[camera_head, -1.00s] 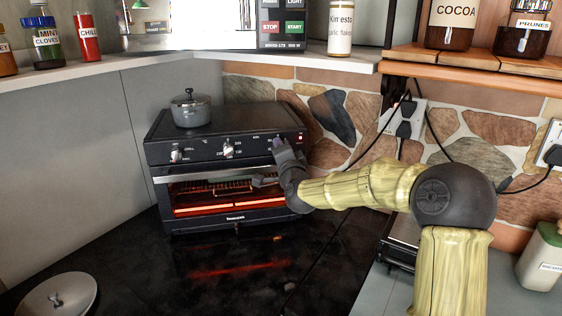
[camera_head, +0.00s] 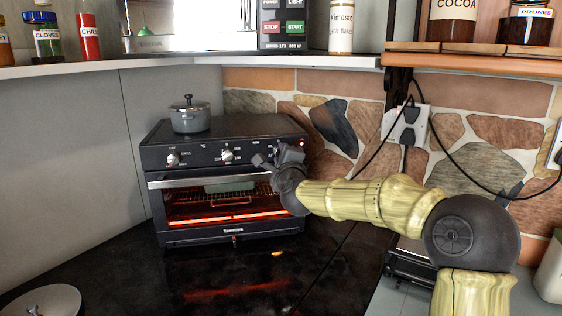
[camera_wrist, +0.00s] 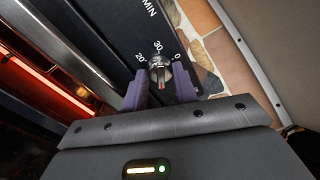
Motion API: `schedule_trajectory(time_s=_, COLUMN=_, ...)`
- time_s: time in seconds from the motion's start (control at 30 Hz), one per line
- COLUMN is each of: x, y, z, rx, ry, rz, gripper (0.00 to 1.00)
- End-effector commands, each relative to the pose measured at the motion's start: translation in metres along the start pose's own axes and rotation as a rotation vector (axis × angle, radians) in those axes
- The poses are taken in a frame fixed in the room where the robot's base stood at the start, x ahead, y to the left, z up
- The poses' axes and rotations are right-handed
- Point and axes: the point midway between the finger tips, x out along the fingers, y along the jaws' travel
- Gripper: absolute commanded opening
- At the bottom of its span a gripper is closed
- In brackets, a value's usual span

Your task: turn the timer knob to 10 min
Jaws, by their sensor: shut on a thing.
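The timer knob (camera_wrist: 158,66) is a small metallic knob on the dark front panel of the toaster oven (camera_head: 222,130). In the wrist view the marks 20, 30 and 0 and the word MIN show around and near it. The two dark purple fingers of my gripper (camera_wrist: 160,84) stand on either side of the knob and are shut on it. In the head view my gripper (camera_head: 270,158) is at the right end of the panel and hides the timer knob. The knob's exact pointer reading is hard to make out.
Two other knobs (camera_head: 227,155) sit to the left on the same panel. A grey lidded pot (camera_head: 190,116) stands on the oven. The heating elements glow behind the glass door. Black cables (camera_head: 372,150) hang from a wall socket (camera_head: 405,124) behind my arm.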

Motion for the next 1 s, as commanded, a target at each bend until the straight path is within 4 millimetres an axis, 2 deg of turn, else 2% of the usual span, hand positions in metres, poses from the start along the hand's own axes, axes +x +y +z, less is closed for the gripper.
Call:
schedule_trajectory(time_s=0.4, x=0.000, y=0.002, z=-0.002, rx=0.008, ry=0.003, rz=0.004, gripper=0.06)
schedule_trajectory(time_s=0.43, x=0.000, y=0.002, z=-0.002, rx=0.008, ry=0.003, rz=0.004, gripper=0.34)
schedule_trajectory(time_s=0.5, x=0.000, y=0.002, z=-0.001, rx=0.008, ry=0.003, rz=0.003, gripper=0.48)
schedule_trajectory(time_s=0.53, x=0.000, y=0.001, z=-0.001, rx=0.008, ry=0.002, rz=0.003, gripper=0.50)
schedule_trajectory(time_s=0.83, x=-0.002, y=0.001, z=0.000, rx=0.007, ry=0.001, rz=0.002, gripper=0.50)
schedule_trajectory(time_s=1.0, x=-0.016, y=0.001, z=-0.001, rx=0.005, ry=0.002, rz=0.000, gripper=0.50)
